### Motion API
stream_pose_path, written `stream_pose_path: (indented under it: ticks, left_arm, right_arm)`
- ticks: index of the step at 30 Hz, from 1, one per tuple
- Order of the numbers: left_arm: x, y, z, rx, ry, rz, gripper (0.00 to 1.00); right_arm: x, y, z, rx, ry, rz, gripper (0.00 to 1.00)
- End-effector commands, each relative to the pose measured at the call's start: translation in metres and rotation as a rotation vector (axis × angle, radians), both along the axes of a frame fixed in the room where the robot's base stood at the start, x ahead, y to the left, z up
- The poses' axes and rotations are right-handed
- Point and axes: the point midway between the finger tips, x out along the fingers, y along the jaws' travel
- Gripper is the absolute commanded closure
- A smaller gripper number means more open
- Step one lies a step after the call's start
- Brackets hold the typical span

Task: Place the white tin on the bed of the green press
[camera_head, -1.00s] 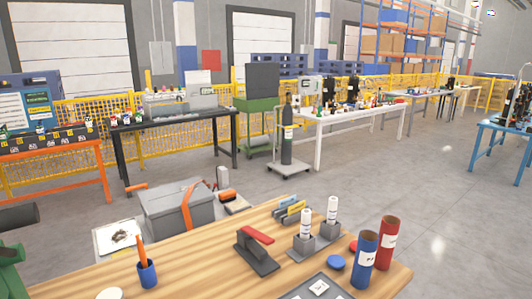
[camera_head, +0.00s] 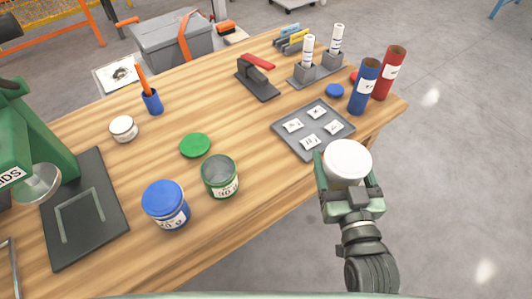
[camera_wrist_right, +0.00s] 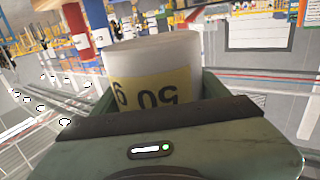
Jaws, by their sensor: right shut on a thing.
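The white tin (camera_head: 347,160) is held upright in my right gripper (camera_head: 347,185), off the front right edge of the wooden table. In the right wrist view the white tin (camera_wrist_right: 160,65) shows a yellow label between the fingers. The green press (camera_head: 45,135) stands at the left end of the table, partly cut off by the picture edge. Its bed (camera_head: 100,215) is a dark flat plate with a grey three-sided outline and nothing on it. The round metal press head (camera_head: 38,184) hangs above the bed's left side. My left gripper is not in view.
A blue-lidded tin (camera_head: 166,205), an open green tin (camera_head: 220,176), a green lid (camera_head: 195,145) and a small white-topped jar (camera_head: 123,129) stand between tin and press. A grey tray (camera_head: 313,130) with labelled squares lies beside my gripper. Blue (camera_head: 364,88) and red (camera_head: 389,75) tubes stand behind.

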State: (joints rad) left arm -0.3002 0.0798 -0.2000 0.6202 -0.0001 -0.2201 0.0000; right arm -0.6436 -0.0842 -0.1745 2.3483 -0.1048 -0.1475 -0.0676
Motion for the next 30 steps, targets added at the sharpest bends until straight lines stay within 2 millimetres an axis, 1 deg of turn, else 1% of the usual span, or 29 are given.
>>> stream_pose_path:
  ticks: [1, 5, 9, 12, 15, 18, 21, 30]
  left_arm:
    - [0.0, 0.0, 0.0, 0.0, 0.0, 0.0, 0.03]
    - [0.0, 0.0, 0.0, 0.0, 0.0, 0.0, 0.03]
    - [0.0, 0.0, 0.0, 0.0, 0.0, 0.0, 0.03]
    - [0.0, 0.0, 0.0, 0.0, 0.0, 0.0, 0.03]
    - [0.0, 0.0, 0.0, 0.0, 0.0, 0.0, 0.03]
    - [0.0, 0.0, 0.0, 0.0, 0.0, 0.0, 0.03]
    - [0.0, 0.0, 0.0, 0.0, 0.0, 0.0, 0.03]
    - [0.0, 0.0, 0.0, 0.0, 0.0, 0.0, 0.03]
  right_arm:
    - [0.015, 0.012, 0.006, 0.0, -0.011, 0.026, 0.98]
    - [0.049, 0.047, 0.017, -0.002, -0.014, 0.1, 0.98]
    - [0.087, 0.09, 0.036, -0.004, -0.013, 0.194, 0.98]
    - [0.108, 0.118, 0.051, -0.004, -0.009, 0.254, 0.98]
    - [0.123, 0.139, 0.064, -0.004, -0.007, 0.298, 0.98]
    - [0.132, 0.153, 0.072, -0.003, -0.005, 0.327, 0.98]
    - [0.137, 0.161, 0.077, -0.001, -0.002, 0.343, 0.98]
    - [0.138, 0.164, 0.079, 0.0, -0.001, 0.348, 0.98]
